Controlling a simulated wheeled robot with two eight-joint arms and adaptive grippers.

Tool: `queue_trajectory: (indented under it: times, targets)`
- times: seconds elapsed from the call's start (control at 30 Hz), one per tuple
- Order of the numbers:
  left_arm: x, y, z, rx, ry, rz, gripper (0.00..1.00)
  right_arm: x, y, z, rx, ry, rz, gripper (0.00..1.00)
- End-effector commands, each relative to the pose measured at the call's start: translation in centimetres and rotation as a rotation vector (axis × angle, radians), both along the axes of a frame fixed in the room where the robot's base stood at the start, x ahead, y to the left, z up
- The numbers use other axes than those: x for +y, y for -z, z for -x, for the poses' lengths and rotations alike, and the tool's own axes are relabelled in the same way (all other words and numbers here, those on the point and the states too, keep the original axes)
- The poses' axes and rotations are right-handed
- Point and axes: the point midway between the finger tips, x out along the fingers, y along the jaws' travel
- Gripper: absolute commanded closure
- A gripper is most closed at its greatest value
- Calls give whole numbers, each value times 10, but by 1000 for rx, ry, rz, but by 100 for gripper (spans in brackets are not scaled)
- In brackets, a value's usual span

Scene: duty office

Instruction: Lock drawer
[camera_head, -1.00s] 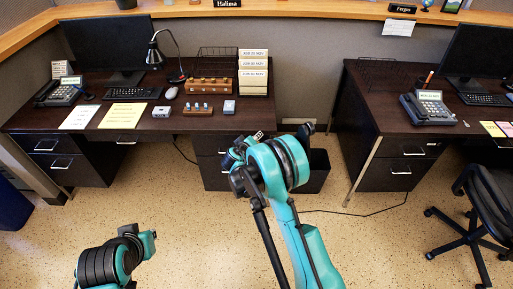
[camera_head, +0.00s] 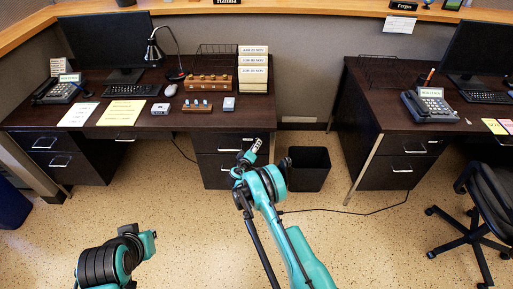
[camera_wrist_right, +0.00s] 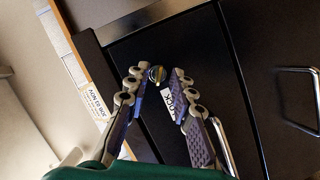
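The dark drawer unit (camera_head: 213,172) stands under the right end of the left desk, and its fronts look closed. In the right wrist view, a small round brass-and-dark lock knob (camera_wrist_right: 155,74) sits on the dark front beside a white "LOCK" label (camera_wrist_right: 174,96). My right gripper (camera_wrist_right: 158,76) points at the front with its fingertips on either side of the knob, and a narrow gap seems to show on each side. In the head view, my right gripper (camera_head: 254,147) is at the unit's upper right edge. My left arm is at lower left; its fingers are not visible.
A black bin (camera_head: 308,168) stands on the floor right of the drawer unit. A bar handle (camera_wrist_right: 299,100) sticks out of the front in the wrist view. The floor in front is open.

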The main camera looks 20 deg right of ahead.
Motion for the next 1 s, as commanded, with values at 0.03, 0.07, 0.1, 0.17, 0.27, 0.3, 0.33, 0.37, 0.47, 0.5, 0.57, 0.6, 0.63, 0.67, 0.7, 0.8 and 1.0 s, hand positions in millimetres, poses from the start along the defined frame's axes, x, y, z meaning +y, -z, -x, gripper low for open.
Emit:
queue_trajectory:
  times: [0.03, 0.07, 0.1, 0.17, 0.27, 0.3, 0.33, 0.37, 0.47, 0.5, 0.57, 0.6, 0.63, 0.67, 0.7, 0.8, 1.0]
  targets:
    - [0, 2, 0, 0, 0, 0, 100, -3, 2, -3, 1, 1, 0, 76]
    - [0, 3, 0, 0, 0, 0, 100, -3, 2, -4, 1, 1, 0, 76]
    - [0, 3, 0, 0, 0, 0, 100, -4, 2, -6, 1, 1, 0, 76]
    - [0, 3, 0, 0, 0, 0, 100, -5, 1, -7, 1, 1, 0, 76]
    - [0, 3, 0, 0, 0, 0, 100, -5, 1, -7, 0, 0, 0, 76]
    - [0, 2, 0, 0, 0, 0, 100, -5, 1, -7, 0, 0, 0, 76]
    - [0, 2, 0, 0, 0, 0, 100, -5, 1, -7, 0, 0, 0, 76]
    - [0, 2, 0, 0, 0, 0, 100, -5, 1, -7, 0, 0, 0, 76]
    - [0, 2, 0, 0, 0, 0, 100, -5, 1, -7, 0, 0, 0, 100]
    - [0, 2, 0, 0, 0, 0, 100, -5, 1, -7, 0, 0, 0, 100]
    - [0, 2, 0, 0, 0, 0, 100, -5, 1, -7, 0, 0, 0, 100]
    - [0, 2, 0, 0, 0, 0, 100, -5, 1, -7, 0, 0, 0, 100]
    - [0, 2, 0, 0, 0, 0, 100, -5, 1, -7, 0, 0, 0, 100]
    - [0, 2, 0, 0, 0, 0, 100, -5, 1, -7, 0, 0, 0, 100]
    - [0, 2, 0, 0, 0, 0, 100, -5, 1, -7, 0, 0, -1, 100]
    - [0, 2, 0, 0, 0, 0, 100, -5, 1, -6, -2, 0, -9, 100]
    - [0, 2, 0, 0, 0, 0, 100, -5, 0, -6, -18, 0, -66, 100]
